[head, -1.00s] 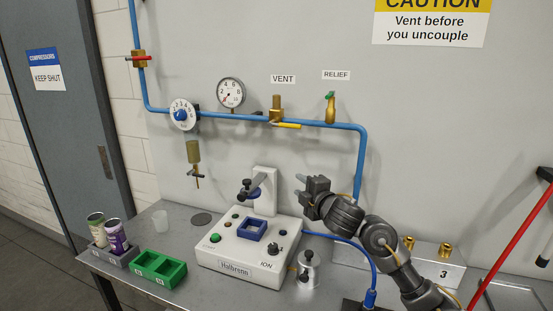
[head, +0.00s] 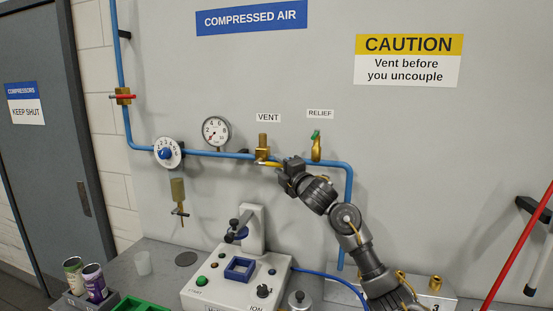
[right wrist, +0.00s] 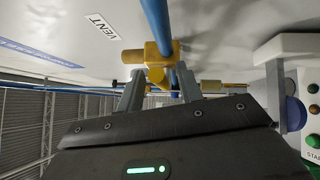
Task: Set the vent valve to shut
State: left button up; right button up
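The vent valve (head: 263,146) is a brass fitting on the blue pipe under the VENT label. Its yellow lever (head: 269,164) points right, roughly along the pipe. My right gripper (head: 284,171) is at the lever's right end, in front of the wall. In the right wrist view, the two fingers of my right gripper (right wrist: 160,92) stand apart, with the brass valve (right wrist: 162,52) ahead between them. The lever shows nearly end-on there, and I cannot tell whether the fingers touch it. My left gripper is out of view.
The relief valve (head: 316,148) with a green top is just right of my right gripper. The pressure gauge (head: 216,132) and blue-knobbed regulator (head: 167,152) are to the left. The printing machine (head: 235,285) stands on the bench below.

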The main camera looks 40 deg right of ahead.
jog(key=shift+p+x, duration=0.35)
jog(key=shift+x, duration=0.95)
jog(key=shift+c, duration=0.5)
grip_shut()
